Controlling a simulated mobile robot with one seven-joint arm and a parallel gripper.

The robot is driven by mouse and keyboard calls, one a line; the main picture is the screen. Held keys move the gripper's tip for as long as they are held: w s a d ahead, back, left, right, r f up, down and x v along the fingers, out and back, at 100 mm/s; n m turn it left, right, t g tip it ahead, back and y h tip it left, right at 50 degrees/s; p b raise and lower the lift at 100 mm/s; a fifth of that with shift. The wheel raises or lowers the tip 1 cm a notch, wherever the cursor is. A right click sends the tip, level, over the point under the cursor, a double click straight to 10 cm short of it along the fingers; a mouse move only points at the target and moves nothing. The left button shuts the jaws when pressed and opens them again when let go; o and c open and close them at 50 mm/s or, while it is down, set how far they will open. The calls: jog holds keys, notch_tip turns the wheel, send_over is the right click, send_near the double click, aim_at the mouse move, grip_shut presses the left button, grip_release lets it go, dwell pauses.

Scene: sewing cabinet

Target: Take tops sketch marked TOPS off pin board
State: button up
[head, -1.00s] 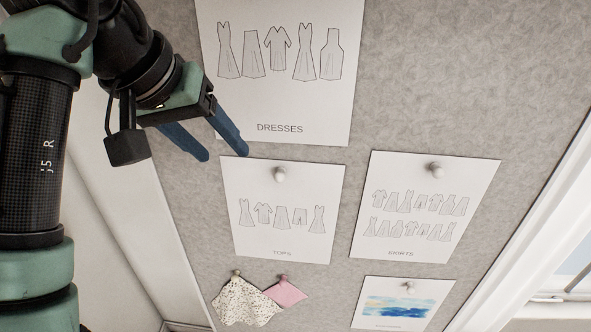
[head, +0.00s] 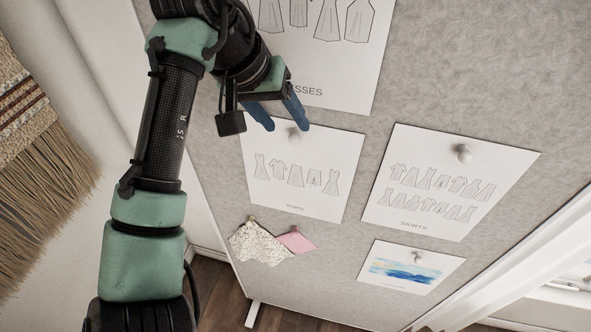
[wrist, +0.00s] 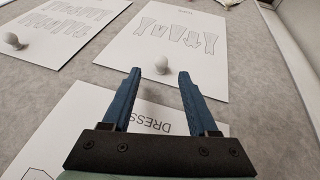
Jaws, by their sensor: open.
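The TOPS sketch (head: 300,180) is a white sheet with a row of garment outlines, pinned on the grey board by one round white pin (head: 294,137) near its top edge. In the wrist view the sheet (wrist: 172,47) lies beyond my fingers, and its pin (wrist: 161,65) shows between and just past the fingertips. My gripper (head: 288,128) has blue fingers, spread apart and empty. In the head view its tips are beside the pin at the sheet's top edge. I cannot tell how far they stand off the board.
The DRESSES sheet (head: 345,85) is under my gripper. The SKIRTS sheet (head: 437,185), with its own pin (head: 463,153), is to the right. Below hang a blue painting (head: 412,268), a speckled swatch (head: 258,246) and a pink swatch (head: 296,240). A woven hanging (head: 40,150) is at far left.

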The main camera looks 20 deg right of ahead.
aim_at(293, 136)
jog(key=p+x, duration=0.1)
jog(key=x, duration=0.3)
jog(key=shift+a, duration=0.15)
jog(key=shift+c, duration=0.9)
grip_shut()
